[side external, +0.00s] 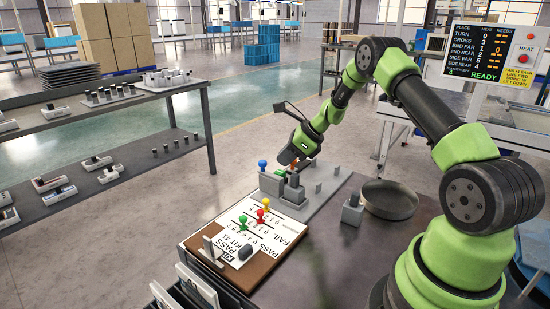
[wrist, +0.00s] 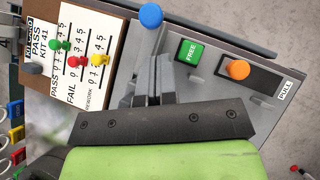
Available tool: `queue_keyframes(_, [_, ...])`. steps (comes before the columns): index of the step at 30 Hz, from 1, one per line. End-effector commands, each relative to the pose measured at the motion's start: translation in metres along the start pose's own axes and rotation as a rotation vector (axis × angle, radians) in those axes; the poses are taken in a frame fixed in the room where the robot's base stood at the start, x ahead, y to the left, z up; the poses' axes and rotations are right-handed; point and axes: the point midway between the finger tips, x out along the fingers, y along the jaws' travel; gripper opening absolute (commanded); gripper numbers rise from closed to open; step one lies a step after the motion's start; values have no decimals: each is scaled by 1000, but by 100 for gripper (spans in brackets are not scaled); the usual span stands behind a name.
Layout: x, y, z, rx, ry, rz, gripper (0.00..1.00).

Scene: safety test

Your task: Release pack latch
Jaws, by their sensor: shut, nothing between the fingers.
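My gripper (side external: 292,176) is shut and empty, low over the grey fixture plate (side external: 322,192). In the wrist view its fingers (wrist: 154,84) lie together, left of a green block marked FREE (wrist: 188,52). An orange knob (wrist: 238,69) sits in a dark slot on the fixture, with a PULL label (wrist: 286,90) at its right end. A blue knob (wrist: 151,15) stands beyond the fingers, and it also shows left of my gripper in the side view (side external: 262,164). I cannot tell which part is the latch.
A clipboard (side external: 258,240) with a kit sheet and green, red and yellow pegs lies in front of the fixture. A round metal dish (side external: 389,199) and a small grey block (side external: 352,210) stand to the right. A screen (side external: 489,52) reads READY.

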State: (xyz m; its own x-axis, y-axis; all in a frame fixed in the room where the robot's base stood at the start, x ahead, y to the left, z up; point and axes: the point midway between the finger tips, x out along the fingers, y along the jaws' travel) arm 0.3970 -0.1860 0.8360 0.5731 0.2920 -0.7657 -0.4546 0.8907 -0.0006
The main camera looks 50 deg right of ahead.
Motion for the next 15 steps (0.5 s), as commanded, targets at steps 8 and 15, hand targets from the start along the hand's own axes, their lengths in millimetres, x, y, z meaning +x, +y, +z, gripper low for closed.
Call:
queue_keyframes(8, [-65, -1, -4, 0, -2, -6, 0])
queue_keyframes(15, [-99, 0, -4, 1, -1, -2, 0])
